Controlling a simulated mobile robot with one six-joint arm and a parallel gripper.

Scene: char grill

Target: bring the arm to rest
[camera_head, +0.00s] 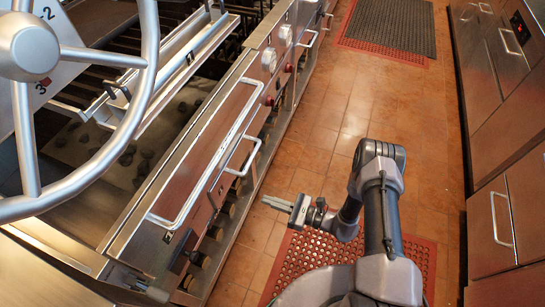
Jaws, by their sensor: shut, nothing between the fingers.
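My gripper (279,204) is at the end of my grey arm (383,190), in the lower middle of the head view. It points left toward the grill front and looks shut, with nothing held. It hangs over the tiled floor, near the corner of the red mat, and looks apart from the grill. The arm is bent, with its elbow raised at the top and the forearm coming down to the gripper.
The steel char grill (190,160) with its long front handle (215,150) runs along the left. A large spoked wheel (150,60) is at the upper left. Steel cabinets (495,215) line the right. A red mat (310,262) lies below my arm. The tiled aisle (335,110) ahead is clear up to a dark mat (395,25).

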